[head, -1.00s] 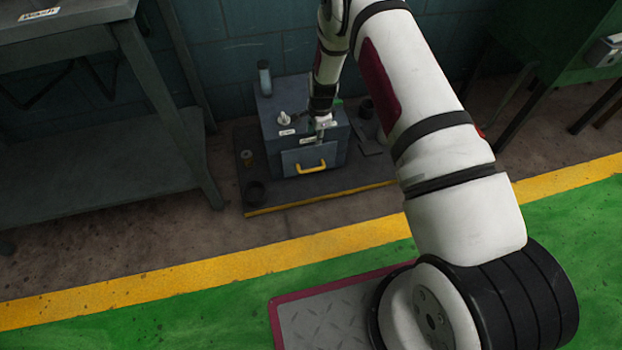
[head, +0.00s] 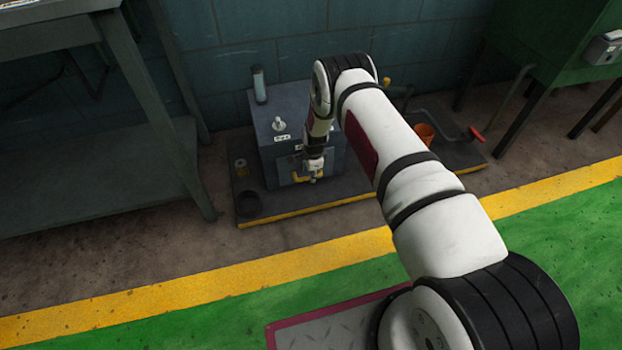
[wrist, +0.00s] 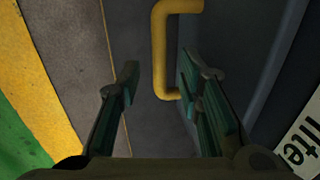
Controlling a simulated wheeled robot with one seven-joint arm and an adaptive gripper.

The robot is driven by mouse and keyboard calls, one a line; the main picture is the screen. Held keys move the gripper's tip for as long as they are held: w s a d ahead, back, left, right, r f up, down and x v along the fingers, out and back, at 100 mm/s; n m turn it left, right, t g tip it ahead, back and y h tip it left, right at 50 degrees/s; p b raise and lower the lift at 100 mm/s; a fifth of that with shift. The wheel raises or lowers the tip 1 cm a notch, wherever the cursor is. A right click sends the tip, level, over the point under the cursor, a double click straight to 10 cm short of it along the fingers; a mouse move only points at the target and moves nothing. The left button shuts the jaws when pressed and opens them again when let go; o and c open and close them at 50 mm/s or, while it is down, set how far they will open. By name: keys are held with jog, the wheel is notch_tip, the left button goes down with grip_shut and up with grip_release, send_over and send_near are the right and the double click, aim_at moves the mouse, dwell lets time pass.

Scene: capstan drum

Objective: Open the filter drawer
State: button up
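The filter drawer is in the front of a blue-grey box (head: 272,140). Its yellow handle (head: 297,178) is partly hidden behind my gripper (head: 314,172) in the head view. In the wrist view the yellow handle (wrist: 158,45) stands out from the blue-grey drawer front (wrist: 225,40). My gripper (wrist: 157,78) is open, with one green fingertip on each side of the handle's near end. The right fingertip lies on the drawer-front side. I cannot tell whether either finger touches the handle. The drawer looks shut.
A white label (wrist: 303,135) is partly visible beside the drawer. The box stands on a dark, yellow-edged base (head: 330,198). An orange container (head: 425,133) and a red-handled pipe (head: 475,133) are at its right. A grey bench (head: 95,165) stands left.

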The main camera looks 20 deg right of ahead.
jog(key=shift+w+f+b, duration=0.2)
jog(key=shift+f+b, duration=0.1)
jog(key=shift+f, duration=0.7)
grip_shut()
jog(key=shift+s, duration=0.1)
